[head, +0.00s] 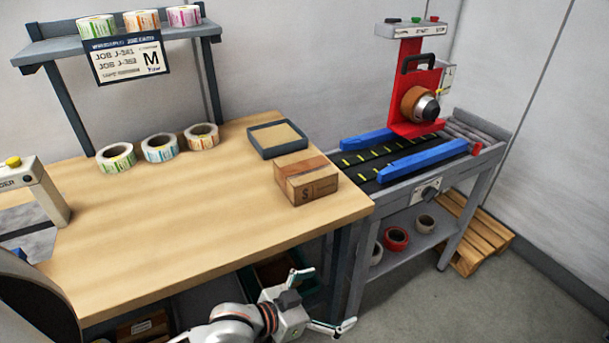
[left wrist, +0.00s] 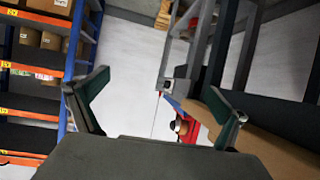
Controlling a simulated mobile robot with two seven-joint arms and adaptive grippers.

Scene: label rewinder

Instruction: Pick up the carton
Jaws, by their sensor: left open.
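The carton (head: 306,181) is a small brown cardboard box with an "S" printed on its front. It stands upright on the wooden table (head: 200,235), near the table's right front corner. My left gripper (head: 322,301) is low in front of the table, below and apart from the carton, with nothing between its fingers. In the left wrist view my left gripper (left wrist: 157,108) has its two fingers spread wide. The carton cannot be made out there. My right gripper does not show.
A dark tray (head: 277,140) sits behind the carton. Label rolls (head: 160,148) stand farther left. A conveyor (head: 400,158) with blue rails and a red tape head (head: 420,95) stands to the right. The tabletop's front middle is clear. A shelf rack (left wrist: 45,70) shows in the left wrist view.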

